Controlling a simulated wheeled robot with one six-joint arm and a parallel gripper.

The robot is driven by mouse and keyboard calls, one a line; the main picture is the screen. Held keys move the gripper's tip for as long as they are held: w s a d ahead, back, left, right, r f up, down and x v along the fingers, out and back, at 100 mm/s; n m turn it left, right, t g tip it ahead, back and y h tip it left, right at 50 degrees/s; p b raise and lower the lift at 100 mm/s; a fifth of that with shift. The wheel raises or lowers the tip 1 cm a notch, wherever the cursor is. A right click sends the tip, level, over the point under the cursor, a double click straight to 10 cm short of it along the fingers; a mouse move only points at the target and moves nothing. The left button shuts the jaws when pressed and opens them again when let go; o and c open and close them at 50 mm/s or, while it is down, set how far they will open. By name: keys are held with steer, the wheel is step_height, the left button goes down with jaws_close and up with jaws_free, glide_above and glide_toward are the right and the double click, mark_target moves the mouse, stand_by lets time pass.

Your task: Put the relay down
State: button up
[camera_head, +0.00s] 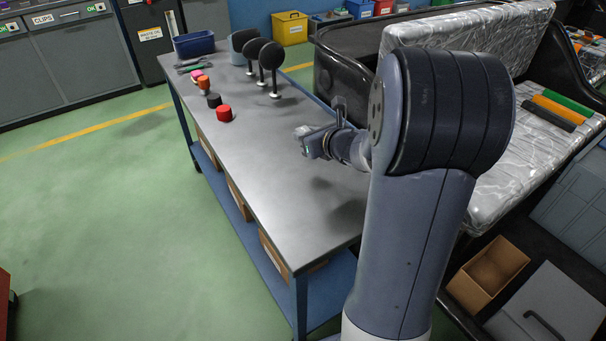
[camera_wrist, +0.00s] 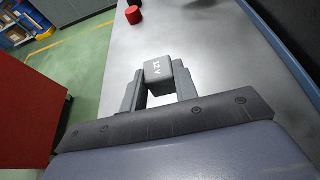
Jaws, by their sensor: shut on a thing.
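The relay (camera_wrist: 159,73) is a small grey block with "12 V" on its face. My gripper (camera_wrist: 158,82) is shut on it in the wrist view, one finger on each side. In the head view my gripper (camera_head: 316,143) is over the middle of the grey workbench top (camera_head: 262,180), and the relay is too small to make out clearly there. The bench top also fills much of the wrist view (camera_wrist: 205,40). The gap between the relay and the bench is hard to judge.
A red cap (camera_head: 224,113), a black one (camera_head: 214,100) and other coloured caps stand along the bench's left side. Round black mirrors (camera_head: 271,60) and a blue bin (camera_head: 194,44) are at the far end. The near bench top is clear. A rickshaw with a silvery seat (camera_head: 490,165) stands right.

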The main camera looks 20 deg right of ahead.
mark_target(311, 171)
steer(key=f+b, duration=0.1)
steer(key=f, duration=0.2)
steer(key=d+f+b, duration=0.1)
steer(key=f, duration=0.2)
steer(key=f+b, duration=0.1)
steer(key=f, duration=0.2)
steer(key=shift+d+f+b, duration=0.15)
steer(key=shift+f+b, duration=0.15)
steer(key=shift+b, duration=0.05)
steer(key=shift+f, duration=0.1)
steer(key=shift+f+b, duration=0.15)
steer(key=shift+b, duration=0.15)
steer(key=o, duration=1)
steer(key=shift+c, duration=0.2)
steer(key=shift+r+p, duration=0.25)
steer(key=shift+p, duration=0.05)
